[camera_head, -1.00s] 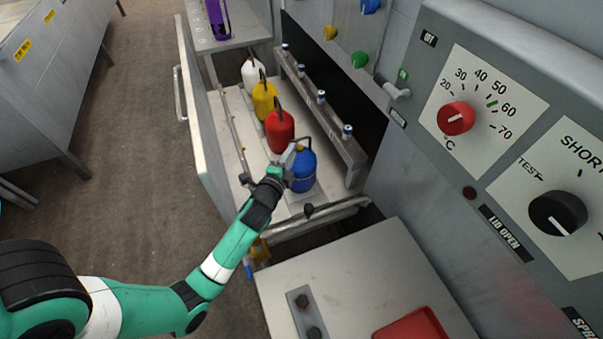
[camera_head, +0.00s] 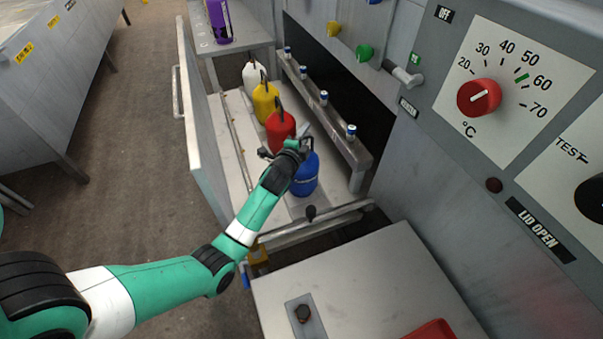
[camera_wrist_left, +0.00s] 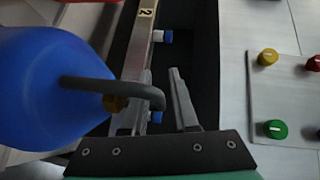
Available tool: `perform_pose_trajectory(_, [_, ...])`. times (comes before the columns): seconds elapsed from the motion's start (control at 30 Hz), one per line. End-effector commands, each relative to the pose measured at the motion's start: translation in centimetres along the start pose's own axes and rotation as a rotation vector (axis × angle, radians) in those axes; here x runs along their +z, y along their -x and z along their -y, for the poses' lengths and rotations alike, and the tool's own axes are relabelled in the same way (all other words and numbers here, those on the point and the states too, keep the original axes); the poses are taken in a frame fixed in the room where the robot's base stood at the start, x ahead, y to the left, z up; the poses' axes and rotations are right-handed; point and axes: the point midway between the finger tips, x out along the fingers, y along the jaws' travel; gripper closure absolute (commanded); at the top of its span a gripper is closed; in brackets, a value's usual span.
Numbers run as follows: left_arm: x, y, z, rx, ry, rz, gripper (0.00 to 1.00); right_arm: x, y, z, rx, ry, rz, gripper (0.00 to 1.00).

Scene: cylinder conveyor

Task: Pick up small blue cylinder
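The small blue cylinder (camera_head: 306,180) stands upright at the near end of a row of cylinders on the metal shelf. It fills the left of the left wrist view (camera_wrist_left: 55,90), with a dark curved hose and a brass-coloured fitting at its top. My left gripper (camera_head: 304,134) is at the top of the blue cylinder, between it and the red one. In the left wrist view the fingers (camera_wrist_left: 158,105) are apart, with the hose end close to or between them; I cannot tell if they touch. My right gripper is not in view.
A red cylinder (camera_head: 280,130), a yellow one (camera_head: 266,103) and a white one (camera_head: 255,76) stand behind the blue one. A metal rail (camera_head: 325,115) with blue-capped valves runs along their right. An open door (camera_head: 198,125) stands at left. A front bar (camera_head: 300,230) crosses the shelf.

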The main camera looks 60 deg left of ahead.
Motion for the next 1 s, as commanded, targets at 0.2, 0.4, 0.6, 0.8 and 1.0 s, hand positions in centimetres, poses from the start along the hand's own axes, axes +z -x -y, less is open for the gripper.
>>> perform_pose_trajectory(0.2, [-0.01,0.04,0.04,0.0,0.0,0.0,1.0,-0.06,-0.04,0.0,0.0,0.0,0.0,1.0])
perform_pose_trajectory(0.4, [-0.01,0.05,0.04,0.0,0.0,0.0,1.0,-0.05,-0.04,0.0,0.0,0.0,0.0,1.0])
perform_pose_trajectory(0.6, [0.0,0.05,0.04,0.0,0.0,0.0,1.0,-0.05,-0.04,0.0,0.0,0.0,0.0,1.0])
perform_pose_trajectory(0.8, [0.0,0.05,0.03,0.0,0.0,0.0,1.0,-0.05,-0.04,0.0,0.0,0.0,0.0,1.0])
perform_pose_trajectory(1.0, [0.0,0.05,0.04,0.0,0.0,0.0,1.0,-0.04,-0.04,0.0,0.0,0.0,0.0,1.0])
